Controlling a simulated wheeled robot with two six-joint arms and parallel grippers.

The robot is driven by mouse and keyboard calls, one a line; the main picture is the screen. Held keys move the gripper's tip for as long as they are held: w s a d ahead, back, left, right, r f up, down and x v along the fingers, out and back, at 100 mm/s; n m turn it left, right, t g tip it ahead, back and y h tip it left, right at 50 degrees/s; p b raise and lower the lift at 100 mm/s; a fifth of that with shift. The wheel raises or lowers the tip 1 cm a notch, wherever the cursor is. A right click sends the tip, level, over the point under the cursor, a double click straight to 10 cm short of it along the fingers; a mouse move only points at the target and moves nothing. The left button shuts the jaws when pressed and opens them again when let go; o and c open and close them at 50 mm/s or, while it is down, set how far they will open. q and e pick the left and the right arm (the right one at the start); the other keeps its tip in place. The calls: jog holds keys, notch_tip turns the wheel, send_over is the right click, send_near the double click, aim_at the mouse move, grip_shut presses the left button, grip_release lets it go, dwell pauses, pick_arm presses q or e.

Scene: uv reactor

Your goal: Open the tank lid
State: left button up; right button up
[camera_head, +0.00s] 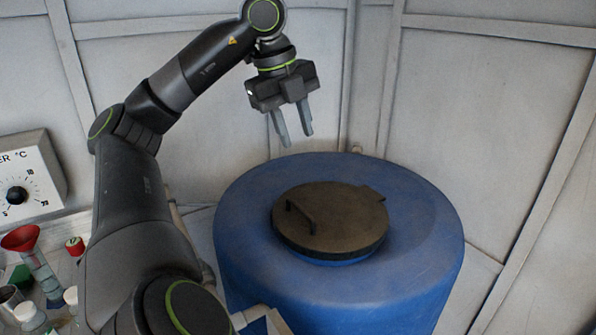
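A large blue tank (430,235) stands in the middle right of the head view. Its round brown lid (345,220) lies flat and closed on top. A dark bar handle (299,214) rises from the lid's left side, and a small hinge-like tab (371,193) shows at its back right edge. My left gripper (295,138) hangs above and behind the lid, fingers pointing down. The fingers are apart with nothing between them, and they do not touch the lid. My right gripper is out of view.
A control panel with a black knob (17,195) is at the left. Below it are a red funnel (20,238), a red-capped bottle (75,246) and other small vessels, partly behind my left arm. Pale panelled walls close off the back. The space above the lid is clear.

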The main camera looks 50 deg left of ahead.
pick_arm(q)
jog(key=s, duration=0.2)
jog(key=b, duration=0.7)
send_near(301, 208)
jog(key=shift+n+g+y, duration=0.3)
jog(key=f, duration=0.2)
jog(key=w+f+b, duration=0.1)
jog(key=f, duration=0.2)
jog(key=w+f, duration=0.1)
jog(key=f, duration=0.1)
jog(key=shift+d+f, duration=0.3)
jog(key=shift+d, duration=0.1)
grip_shut()
